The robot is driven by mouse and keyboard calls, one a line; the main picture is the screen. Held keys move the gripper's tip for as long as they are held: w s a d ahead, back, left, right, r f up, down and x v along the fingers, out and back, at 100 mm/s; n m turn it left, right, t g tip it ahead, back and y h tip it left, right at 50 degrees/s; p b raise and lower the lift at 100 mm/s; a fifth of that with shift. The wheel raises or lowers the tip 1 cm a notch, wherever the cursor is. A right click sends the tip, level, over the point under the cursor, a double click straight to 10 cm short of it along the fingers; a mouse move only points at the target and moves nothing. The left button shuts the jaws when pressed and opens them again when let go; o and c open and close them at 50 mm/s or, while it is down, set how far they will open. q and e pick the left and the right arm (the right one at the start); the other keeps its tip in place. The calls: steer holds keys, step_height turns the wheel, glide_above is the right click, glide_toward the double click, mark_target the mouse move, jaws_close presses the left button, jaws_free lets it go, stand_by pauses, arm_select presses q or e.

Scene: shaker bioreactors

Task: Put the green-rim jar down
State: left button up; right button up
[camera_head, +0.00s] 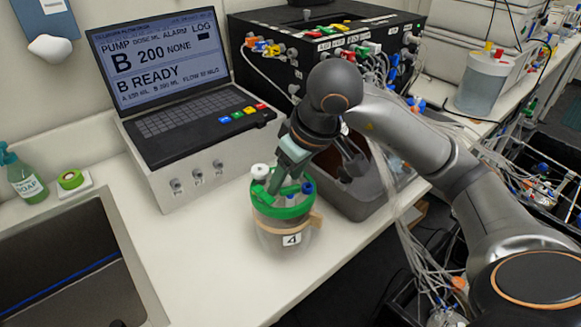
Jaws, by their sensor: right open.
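The green-rim jar (283,240) is a clear jar with a green lid ring, a white cap, a blue cap and a tag marked 4. It stands upright on the white counter (220,245), in front of the laptop-like pump unit. My right gripper (284,183) comes down from above and is open at the jar's lid. Its fingertips are close over the green rim; whether they touch it is hard to tell. My left gripper is not in view.
A grey tub (372,203) stands just right of the jar. The pump unit (205,165) is behind it. A sink (70,265) lies at the left, with a soap bottle (27,178) beyond it. Tubes and cables hang at the right. The counter's front edge is near the jar.

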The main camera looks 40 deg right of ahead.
steer(key=p+v, duration=0.1)
steer(key=v, duration=1.1)
steer(key=shift+p, duration=0.35)
steer(key=shift+r, duration=0.1)
